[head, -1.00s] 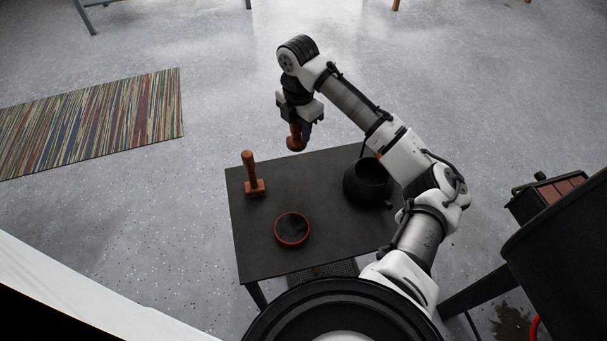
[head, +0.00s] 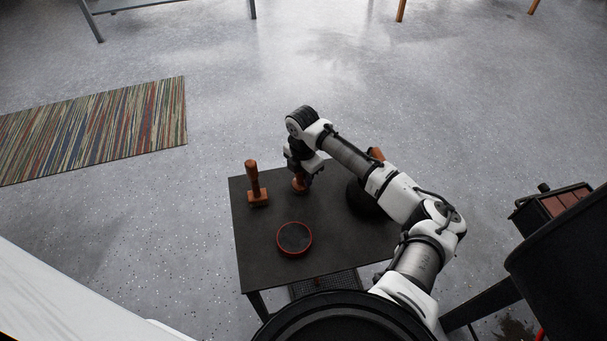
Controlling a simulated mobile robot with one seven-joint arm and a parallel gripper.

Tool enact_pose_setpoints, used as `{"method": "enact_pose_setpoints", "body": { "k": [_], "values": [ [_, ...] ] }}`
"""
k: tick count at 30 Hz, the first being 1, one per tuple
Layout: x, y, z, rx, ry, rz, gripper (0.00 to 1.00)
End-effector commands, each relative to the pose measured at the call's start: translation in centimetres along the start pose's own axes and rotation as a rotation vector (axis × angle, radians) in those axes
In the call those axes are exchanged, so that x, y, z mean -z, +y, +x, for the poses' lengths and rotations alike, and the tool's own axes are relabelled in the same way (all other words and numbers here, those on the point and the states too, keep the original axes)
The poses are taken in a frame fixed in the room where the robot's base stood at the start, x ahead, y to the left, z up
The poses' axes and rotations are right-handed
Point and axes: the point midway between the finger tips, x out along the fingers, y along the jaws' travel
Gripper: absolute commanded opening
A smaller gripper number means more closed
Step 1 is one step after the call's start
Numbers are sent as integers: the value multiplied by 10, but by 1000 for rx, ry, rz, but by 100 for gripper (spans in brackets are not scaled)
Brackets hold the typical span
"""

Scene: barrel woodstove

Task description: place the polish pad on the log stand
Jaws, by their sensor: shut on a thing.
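My gripper (head: 301,172) is shut on a small orange-brown wooden piece with a rounded base, which looks like the polish pad (head: 299,187). It points down over the back middle of the dark table, with the pad low near the top; I cannot tell whether it touches. A black rack with reddish-brown blocks (head: 566,200) stands at the right edge, beyond the table. It may be the log stand, but I cannot tell for sure.
On the table (head: 262,267), an upright wooden-handled tool (head: 255,185) stands left of my gripper. A red-rimmed round tin (head: 294,239) lies in front. A dark pot (head: 362,200) is partly hidden behind my arm. A striped rug (head: 110,125) lies on the floor.

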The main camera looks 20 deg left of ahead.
Motion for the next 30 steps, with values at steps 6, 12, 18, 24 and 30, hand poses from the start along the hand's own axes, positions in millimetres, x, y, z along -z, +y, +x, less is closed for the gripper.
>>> {"method": "enact_pose_setpoints", "body": {
  "k": [6,12,18,24,30],
  "values": [
    [0,0,1,0,0,0,29],
    [0,0,0,0,0,0,50],
    [0,0,0,0,0,0,50],
    [0,1,-14,-3,0,-1,50],
    [0,1,-55,-3,-2,0,50]
  ]
}}
